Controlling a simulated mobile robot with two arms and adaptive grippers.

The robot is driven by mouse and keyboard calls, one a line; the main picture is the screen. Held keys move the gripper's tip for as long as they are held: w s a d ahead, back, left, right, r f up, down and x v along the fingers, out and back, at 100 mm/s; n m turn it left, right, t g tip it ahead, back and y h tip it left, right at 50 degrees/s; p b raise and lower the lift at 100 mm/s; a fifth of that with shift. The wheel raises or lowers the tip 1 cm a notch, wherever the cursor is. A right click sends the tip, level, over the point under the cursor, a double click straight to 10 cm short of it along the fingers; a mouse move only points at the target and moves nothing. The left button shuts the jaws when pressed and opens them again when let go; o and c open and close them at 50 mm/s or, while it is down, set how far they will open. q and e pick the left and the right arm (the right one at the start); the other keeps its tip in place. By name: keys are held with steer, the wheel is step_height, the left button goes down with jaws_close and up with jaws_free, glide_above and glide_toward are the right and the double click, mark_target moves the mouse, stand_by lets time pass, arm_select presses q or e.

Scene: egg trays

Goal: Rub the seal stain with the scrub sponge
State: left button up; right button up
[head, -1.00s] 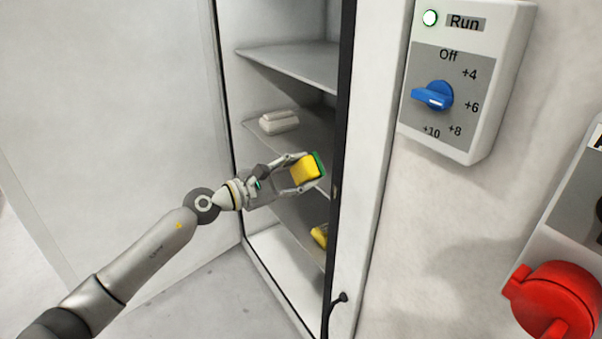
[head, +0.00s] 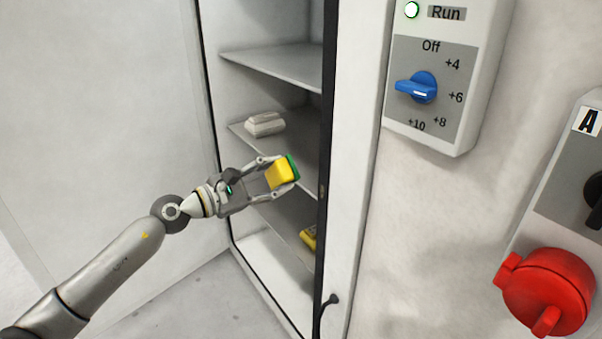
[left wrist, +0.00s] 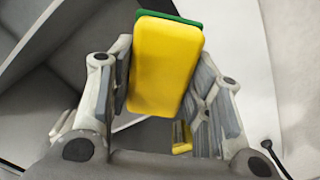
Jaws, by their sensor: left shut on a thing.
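My left gripper (head: 272,176) is shut on the scrub sponge (head: 280,174), a yellow block with a green scouring side. It holds the sponge in front of the open cabinet's shelves. In the left wrist view the sponge (left wrist: 165,65) sits between the two fingers, its green side at the top. The black seal edge (head: 326,130) runs down the cabinet's right frame, just right of the sponge and apart from it in the picture. I cannot make out a clear stain on it. My right gripper is not in view.
The open cabinet has several shelves (head: 275,62). A pale block (head: 264,124) lies on the middle shelf and a yellow item (head: 308,238) lower down. A control box with a blue knob (head: 418,88) and a red socket (head: 548,290) are on the right wall.

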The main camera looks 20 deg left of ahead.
arm_select(q)
step_height(320, 180, down, 8)
steer(key=n+p, duration=0.2)
steer(key=n, duration=0.7)
steer(key=x, duration=0.6)
steer(key=shift+w+d+f+p, duration=0.2)
steer(key=shift+w+p, duration=0.1)
steer(key=shift+x, duration=1.15)
steer(key=shift+s, duration=0.1)
